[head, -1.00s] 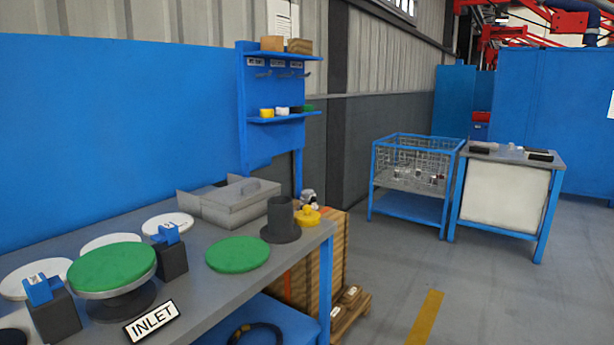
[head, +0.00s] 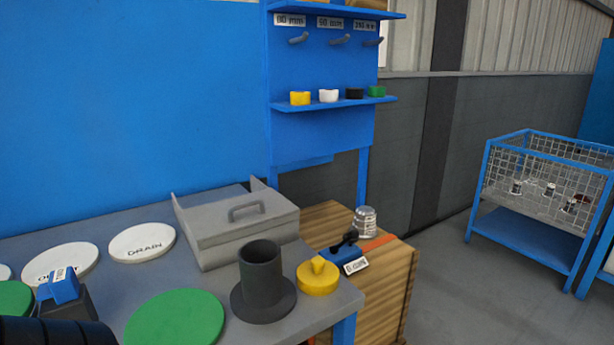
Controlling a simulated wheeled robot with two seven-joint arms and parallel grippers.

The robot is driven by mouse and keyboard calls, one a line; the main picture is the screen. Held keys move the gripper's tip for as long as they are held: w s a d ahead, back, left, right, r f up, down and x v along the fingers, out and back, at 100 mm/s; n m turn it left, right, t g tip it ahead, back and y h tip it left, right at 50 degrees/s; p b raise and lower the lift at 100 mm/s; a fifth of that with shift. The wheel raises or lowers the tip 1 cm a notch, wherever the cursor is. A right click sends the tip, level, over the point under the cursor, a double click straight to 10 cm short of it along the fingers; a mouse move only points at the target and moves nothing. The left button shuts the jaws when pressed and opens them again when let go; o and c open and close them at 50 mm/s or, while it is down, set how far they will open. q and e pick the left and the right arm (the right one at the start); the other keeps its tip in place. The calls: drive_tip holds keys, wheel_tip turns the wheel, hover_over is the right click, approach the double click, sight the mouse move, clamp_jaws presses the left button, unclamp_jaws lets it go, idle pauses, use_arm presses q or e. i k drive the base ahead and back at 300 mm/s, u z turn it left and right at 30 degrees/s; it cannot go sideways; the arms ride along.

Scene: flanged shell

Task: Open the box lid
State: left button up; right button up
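The grey box (head: 228,252) stands at the back right of the grey table in the head view. Its lid (head: 215,222) carries a raised bar handle (head: 246,210) and lies flat on top, looking closed. Neither of my grippers can be made out; a dark ribbed shape at the bottom left corner may be part of my arm.
A yellow knobbed cap (head: 317,278) and a green disc (head: 174,320) lie on the table (head: 95,225). A white DRAIN disc (head: 142,243) lies left of the box. A blue shelf rack (head: 320,140) stands behind. A wooden crate (head: 384,268) and wire basket cart (head: 545,190) are right.

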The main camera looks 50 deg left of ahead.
sight(212, 224)
drive_tip(key=i, duration=0.5)
drive_tip(key=u, duration=3.2)
